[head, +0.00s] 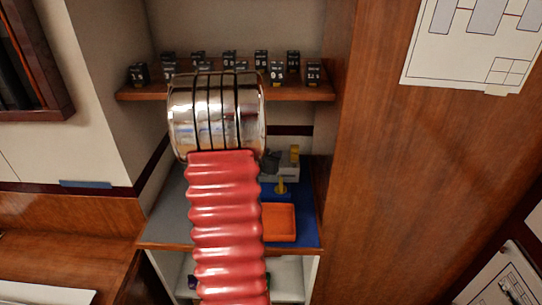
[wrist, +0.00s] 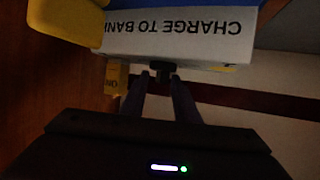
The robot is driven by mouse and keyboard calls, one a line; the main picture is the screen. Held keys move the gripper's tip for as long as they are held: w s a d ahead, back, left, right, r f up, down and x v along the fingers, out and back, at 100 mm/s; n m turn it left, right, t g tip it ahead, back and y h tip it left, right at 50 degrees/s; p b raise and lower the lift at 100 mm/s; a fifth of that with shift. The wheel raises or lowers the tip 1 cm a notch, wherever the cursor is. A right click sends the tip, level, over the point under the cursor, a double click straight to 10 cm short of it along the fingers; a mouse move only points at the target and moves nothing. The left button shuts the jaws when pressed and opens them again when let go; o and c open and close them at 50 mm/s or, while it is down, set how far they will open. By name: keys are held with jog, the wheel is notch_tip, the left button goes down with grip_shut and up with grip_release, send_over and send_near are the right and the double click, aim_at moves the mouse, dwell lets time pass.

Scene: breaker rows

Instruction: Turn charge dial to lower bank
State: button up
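The charge unit is a pale box (wrist: 190,45) with upside-down lettering reading "CHARGE TO BAN…" in the wrist view. A small black dial (wrist: 162,66) sticks out from its lower edge. My gripper (wrist: 160,77) has its two dark fingers apart, with the tips at the dial, one on each side. Whether they touch or press it is too dark to tell. In the head view the grey unit (head: 294,158) shows just right of my arm's chrome ring, which hides part of it. The dial's setting cannot be read.
A yellow tag (wrist: 117,78) and a larger yellow piece (wrist: 64,22) are near the unit. In the head view, an orange tray (head: 279,222) lies on a blue mat (head: 308,215) below. A shelf (head: 300,93) above holds several small black blocks. A wooden panel (head: 400,180) bounds the right.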

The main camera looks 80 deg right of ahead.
grip_shut()
jog(key=shift+a, duration=0.25)
jog(key=shift+d, duration=0.25)
jog(key=shift+s+n+t, duration=0.2)
jog(key=shift+n+t, duration=0.2)
jog(key=shift+s+d+n+t, duration=0.1)
jog(key=shift+s+n+t, duration=0.05)
jog(key=shift+n+t, duration=2.1)
jog(key=shift+d+r+n+t+y, duration=0.1)
jog(key=shift+n+t+y, duration=1)
jog(key=shift+n+t, duration=0.8)
jog(key=shift+m+t, duration=0.25)
